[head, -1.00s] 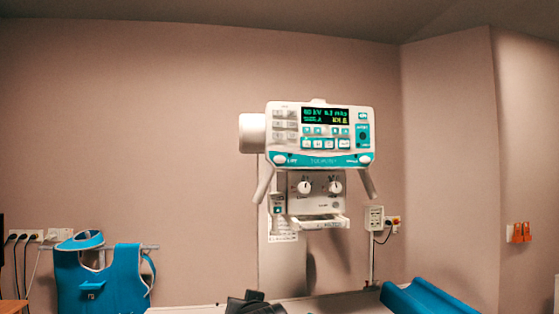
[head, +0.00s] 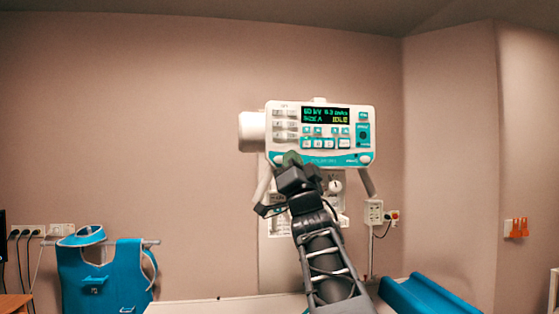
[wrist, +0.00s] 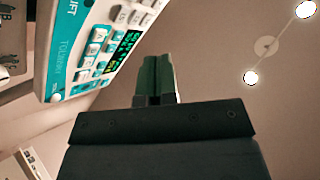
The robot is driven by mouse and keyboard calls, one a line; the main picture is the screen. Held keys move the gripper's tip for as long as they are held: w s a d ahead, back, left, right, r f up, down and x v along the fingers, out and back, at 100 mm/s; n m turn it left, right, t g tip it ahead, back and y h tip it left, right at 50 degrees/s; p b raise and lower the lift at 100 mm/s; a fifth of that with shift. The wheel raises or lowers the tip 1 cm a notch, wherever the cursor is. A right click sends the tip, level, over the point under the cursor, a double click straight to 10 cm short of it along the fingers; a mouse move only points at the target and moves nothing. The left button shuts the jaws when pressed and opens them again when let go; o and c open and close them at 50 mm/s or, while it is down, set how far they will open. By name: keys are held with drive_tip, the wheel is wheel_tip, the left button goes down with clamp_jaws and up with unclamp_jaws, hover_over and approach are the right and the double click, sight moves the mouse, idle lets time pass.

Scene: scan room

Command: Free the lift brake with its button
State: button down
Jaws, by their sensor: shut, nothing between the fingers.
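The white and teal control head (head: 320,133) hangs in front of the wall, with a lit green display. At the left end of its lower teal strip is the white lift button (head: 278,159), partly hidden by my gripper. My gripper (head: 291,158) is shut and empty, its green fingertips overlapping the strip's lower left in the head view. I cannot tell whether they touch it. In the wrist view the shut fingers (wrist: 158,78) point upward, with the panel (wrist: 105,40) to their left and the "LIFT" lettering at the top edge.
Another white oval button (head: 365,160) sits at the strip's right end. Handles hang below the head on both sides. A blue padded trough (head: 425,295) lies on the table at lower right. A blue apron (head: 103,280) hangs at left.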

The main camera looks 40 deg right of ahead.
sight(280, 160)
drive_tip(key=w+d+p, duration=0.3)
drive_tip(key=w+p, duration=0.1)
drive_tip(key=w, duration=0.4)
drive_tip(key=shift+d+p, duration=0.35)
drive_tip(key=shift+d, duration=0.05)
drive_tip(key=shift+w, duration=0.1)
idle(2.1)
drive_tip(key=shift+w+d, duration=0.2)
drive_tip(key=shift+w, duration=0.1)
drive_tip(key=shift+w+d, duration=0.15)
drive_tip(key=shift+w, duration=0.15)
idle(0.8)
idle(0.4)
drive_tip(key=shift+s+a+f+b, duration=0.1)
drive_tip(key=shift+s+a+b, duration=0.25)
drive_tip(key=shift+s+b, duration=0.4)
